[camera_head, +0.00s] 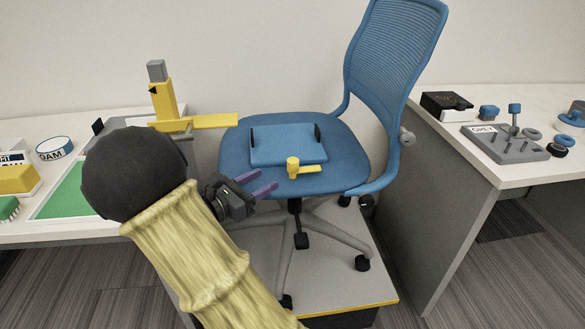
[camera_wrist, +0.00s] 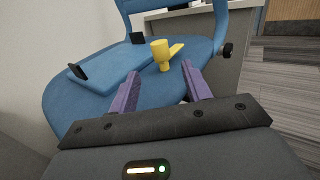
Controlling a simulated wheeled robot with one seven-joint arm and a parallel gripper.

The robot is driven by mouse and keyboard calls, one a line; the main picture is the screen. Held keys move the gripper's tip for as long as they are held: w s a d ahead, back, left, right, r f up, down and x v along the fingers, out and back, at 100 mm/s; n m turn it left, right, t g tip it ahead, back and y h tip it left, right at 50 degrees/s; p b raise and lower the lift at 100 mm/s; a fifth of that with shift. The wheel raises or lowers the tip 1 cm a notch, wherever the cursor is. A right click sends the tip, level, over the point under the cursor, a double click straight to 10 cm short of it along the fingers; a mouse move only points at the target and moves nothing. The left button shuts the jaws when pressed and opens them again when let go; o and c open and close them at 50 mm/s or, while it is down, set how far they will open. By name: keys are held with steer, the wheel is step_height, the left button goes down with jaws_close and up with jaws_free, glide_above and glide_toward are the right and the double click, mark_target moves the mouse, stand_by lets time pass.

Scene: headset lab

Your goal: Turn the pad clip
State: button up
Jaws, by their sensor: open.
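The pad clip appears to be the yellow piece with a round upright knob and a flat arm (camera_head: 293,167), at the front edge of the blue pad (camera_head: 270,149) on the chair seat. In the head view its flat arm points right. The clip also shows in the wrist view (camera_wrist: 161,55), beyond and between my fingertips. My gripper (camera_head: 262,184) is open, with two purple fingers, at the front left of the seat. The fingers are empty and appear short of the clip; exact contact with the seat cannot be told. Two dark upright tabs stand at the pad's sides.
The blue chair (camera_head: 395,65) has its backrest behind and right of the pad, on a grey platform (camera_head: 345,285). A left table holds a yellow fixture (camera_head: 165,105) with an arm reaching toward the seat. A right table (camera_head: 520,172) holds a grey peg board (camera_head: 505,145).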

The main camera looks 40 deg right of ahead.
mark_target(288, 167)
steer(key=d+b, duration=0.1)
steer(key=d, duration=0.6)
steer(key=d+b, duration=0.1)
steer(key=d, duration=0.3)
steer(key=shift+w+b, duration=0.35)
steer(key=shift+w, duration=0.05)
steer(key=shift+c, duration=0.4)
jaws_close()
